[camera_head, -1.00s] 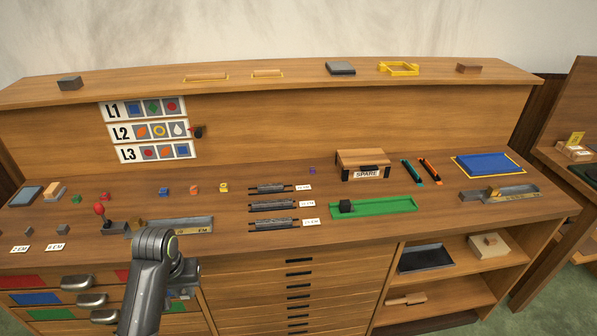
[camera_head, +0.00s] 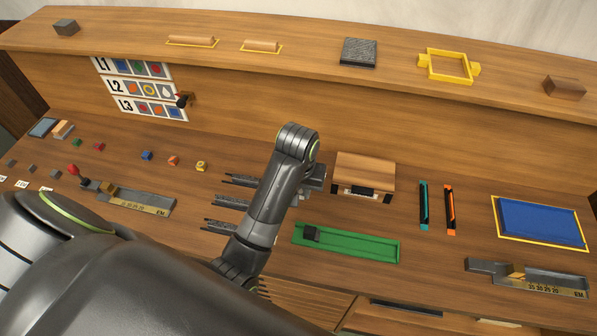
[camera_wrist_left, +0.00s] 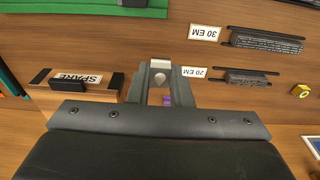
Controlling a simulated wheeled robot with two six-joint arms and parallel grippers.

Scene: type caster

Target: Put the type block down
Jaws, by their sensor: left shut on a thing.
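My left gripper (camera_head: 314,182) is above the bench, just left of the wooden SPARE box (camera_head: 363,172). In the left wrist view its fingers (camera_wrist_left: 160,88) are shut on a small pale grey type block (camera_wrist_left: 159,73). The block's face is mostly hidden between the fingers. A small purple block (camera_wrist_left: 166,99) shows past the fingers, apparently on the bench below. In the head view the gripper hides the held block. My right gripper is in neither current view.
Dark metal spacing bars (camera_head: 232,202) lie left of the gripper. A green tray (camera_head: 352,246) with a dark block sits in front of the box. Teal (camera_head: 424,205) and orange (camera_head: 450,209) sticks and a blue pad (camera_head: 540,222) lie to the right.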

